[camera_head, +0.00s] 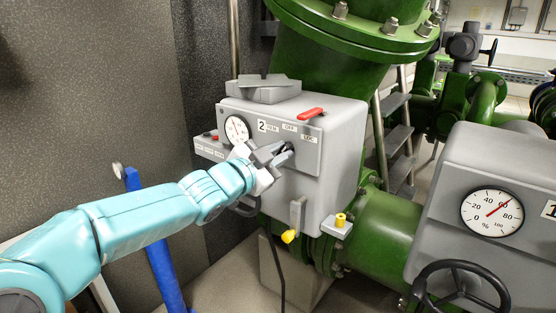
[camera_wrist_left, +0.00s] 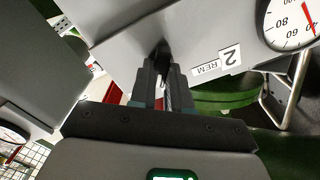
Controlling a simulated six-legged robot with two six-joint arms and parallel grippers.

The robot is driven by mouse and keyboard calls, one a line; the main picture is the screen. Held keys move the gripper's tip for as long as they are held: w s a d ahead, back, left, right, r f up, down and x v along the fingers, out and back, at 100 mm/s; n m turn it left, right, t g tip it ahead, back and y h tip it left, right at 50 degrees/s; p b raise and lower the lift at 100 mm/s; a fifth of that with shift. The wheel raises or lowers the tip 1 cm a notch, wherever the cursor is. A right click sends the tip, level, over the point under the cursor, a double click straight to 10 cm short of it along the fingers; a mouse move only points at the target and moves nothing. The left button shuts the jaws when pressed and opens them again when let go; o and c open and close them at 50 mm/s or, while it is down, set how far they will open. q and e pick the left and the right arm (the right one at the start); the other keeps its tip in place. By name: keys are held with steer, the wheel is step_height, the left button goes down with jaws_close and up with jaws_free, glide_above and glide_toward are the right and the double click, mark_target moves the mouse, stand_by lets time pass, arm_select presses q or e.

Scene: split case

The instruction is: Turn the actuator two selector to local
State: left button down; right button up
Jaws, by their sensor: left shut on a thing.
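The actuator two box (camera_head: 345,135) is grey, with a "2" label and the marks REM, OFF and LOC on its sloped front panel. Its dark selector knob (camera_head: 290,147) sits low on that panel, mostly hidden by my left gripper (camera_head: 283,157). The left gripper's fingers are shut on the knob. In the left wrist view, the two fingers (camera_wrist_left: 166,80) close around the dark knob (camera_wrist_left: 163,50), with the "2" and REM labels to the right. I cannot tell which mark the knob points to. My right gripper is not in view.
A red lever (camera_head: 310,113) sits on top of the panel's edge, and a round gauge (camera_head: 236,129) is at its left. Yellow-tipped fittings (camera_head: 289,236) stick out below. A second actuator box (camera_head: 500,165) with a black handwheel (camera_head: 460,290) stands at right. Green pipes surround both.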

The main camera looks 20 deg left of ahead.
arm_select(q)
steer(key=shift+m+b, duration=0.35)
steer(key=shift+m, duration=0.45)
steer(key=c, duration=1.1)
jaws_free()
steer(key=v, duration=1.6)
steer(key=shift+s, duration=0.2)
